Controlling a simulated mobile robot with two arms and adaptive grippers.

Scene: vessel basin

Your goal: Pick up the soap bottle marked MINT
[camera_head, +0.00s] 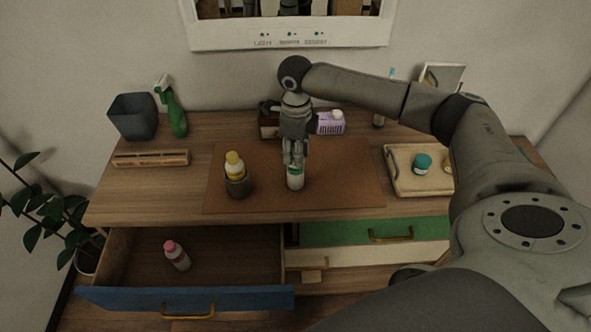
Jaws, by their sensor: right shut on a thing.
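My right gripper (295,158) points down over the brown mat in the middle of the counter. It is shut on a white bottle with a green label (295,179), which stands upright on or just above the mat; I cannot tell which. The gripper hides the bottle's top, and its label is too small to read. Another bottle with a yellow top (235,165) stands in a dark cup (238,185) left of the gripper. My left gripper is not in view.
A brown mat (345,185) lies on the counter. A wooden tray (397,186) with a teal-lidded jar (422,163) is at right. A green spray bottle (173,112) and grey bin (133,117) stand back left. A blue-fronted drawer (130,298) is open.

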